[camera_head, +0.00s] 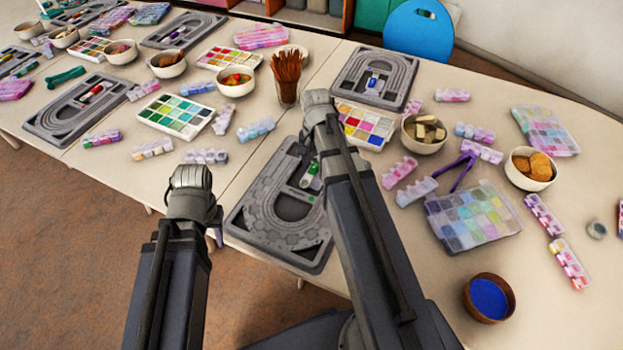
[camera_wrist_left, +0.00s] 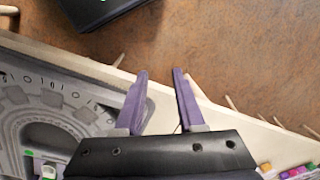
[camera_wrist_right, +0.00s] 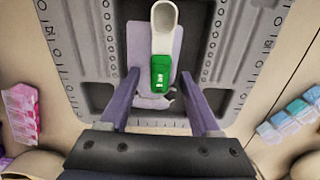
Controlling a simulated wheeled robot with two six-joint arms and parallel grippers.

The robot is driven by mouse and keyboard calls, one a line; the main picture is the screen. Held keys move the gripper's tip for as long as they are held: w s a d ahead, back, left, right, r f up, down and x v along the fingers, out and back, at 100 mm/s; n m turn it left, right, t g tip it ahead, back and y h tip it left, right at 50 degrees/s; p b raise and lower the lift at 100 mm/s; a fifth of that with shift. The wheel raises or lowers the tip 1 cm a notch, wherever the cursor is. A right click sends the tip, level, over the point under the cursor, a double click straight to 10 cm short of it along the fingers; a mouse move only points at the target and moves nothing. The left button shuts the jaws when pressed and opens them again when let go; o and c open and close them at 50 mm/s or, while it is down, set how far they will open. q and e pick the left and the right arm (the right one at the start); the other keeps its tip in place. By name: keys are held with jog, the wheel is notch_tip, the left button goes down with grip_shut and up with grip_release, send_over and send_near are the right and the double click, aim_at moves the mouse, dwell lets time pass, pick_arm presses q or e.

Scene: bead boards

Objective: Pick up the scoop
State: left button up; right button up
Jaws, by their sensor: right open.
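The scoop (camera_head: 311,171) has a green handle and a white bowl. It lies on a grey bead board (camera_head: 240,222) at the table's near edge, partly hidden by my right arm in the head view. In the right wrist view the scoop (camera_wrist_right: 163,30) lies along the board's middle, its green handle toward me. My right gripper (camera_wrist_right: 158,77) is open, with its purple fingers on either side of the handle end; I cannot tell its height. My left gripper (camera_wrist_left: 160,72) is open and empty near the table's front edge, left of the board.
A cup of brown sticks (camera_head: 287,80), a paint-like bead tray (camera_head: 366,124) and another grey board (camera_head: 376,76) stand behind. To the right are a clear bead box (camera_head: 475,216), purple pliers (camera_head: 463,172) and a bowl of blue beads (camera_head: 489,298).

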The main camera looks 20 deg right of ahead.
grip_shut()
dwell(0.5)
